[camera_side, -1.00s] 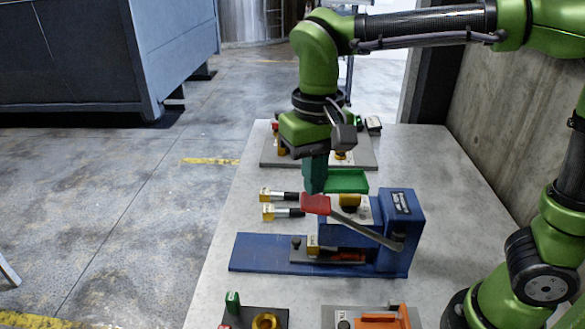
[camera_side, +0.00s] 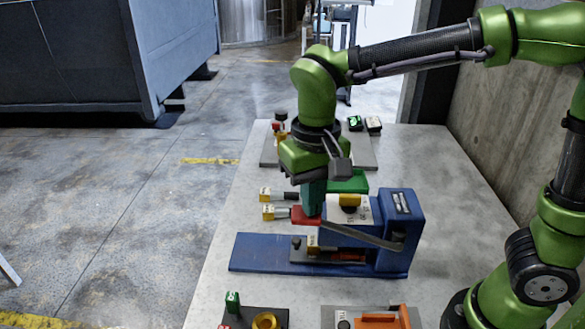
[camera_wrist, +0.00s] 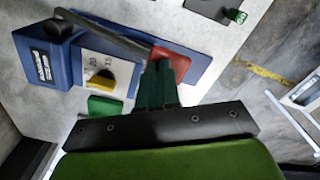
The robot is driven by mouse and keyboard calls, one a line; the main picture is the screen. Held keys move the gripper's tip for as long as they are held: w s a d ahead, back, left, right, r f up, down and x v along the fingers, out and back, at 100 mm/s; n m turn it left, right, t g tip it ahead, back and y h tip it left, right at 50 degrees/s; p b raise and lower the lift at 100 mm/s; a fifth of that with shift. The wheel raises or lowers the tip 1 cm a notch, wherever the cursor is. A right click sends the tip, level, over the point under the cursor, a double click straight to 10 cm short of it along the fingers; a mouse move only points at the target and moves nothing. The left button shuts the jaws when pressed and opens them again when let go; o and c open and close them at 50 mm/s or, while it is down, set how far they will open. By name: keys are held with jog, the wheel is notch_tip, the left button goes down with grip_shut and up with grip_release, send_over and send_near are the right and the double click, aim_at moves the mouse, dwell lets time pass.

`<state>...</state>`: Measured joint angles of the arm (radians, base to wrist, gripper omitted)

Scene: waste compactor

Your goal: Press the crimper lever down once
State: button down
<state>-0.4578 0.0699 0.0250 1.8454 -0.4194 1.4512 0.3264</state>
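The crimper (camera_side: 400,245) is a blue machine with a flat blue base on the table. Its grey lever (camera_side: 365,237) has a red grip (camera_side: 303,217) at the left end and now lies close to level. My gripper (camera_side: 311,212) points down with its dark green fingers at the red grip, seemingly touching its top. In the wrist view the fingers (camera_wrist: 159,72) are together and meet the red grip (camera_wrist: 173,62). The fingertips are partly hidden against the grip. A yellow knob (camera_side: 350,200) sits on the crimper's white dial plate.
Yellow-tagged connectors (camera_side: 272,212) lie left of the crimper. A green block (camera_side: 348,183) is behind it. Fixtures with a yellow ring (camera_side: 265,321) and an orange part (camera_side: 381,318) stand at the front. The right side of the table is clear behind the crimper.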

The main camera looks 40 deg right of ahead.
notch_tip(320, 180, down, 7)
dwell(0.8)
jog(key=shift+s+d, duration=0.1)
jog(key=shift+r, duration=5.7)
jog(key=shift+r, duration=2)
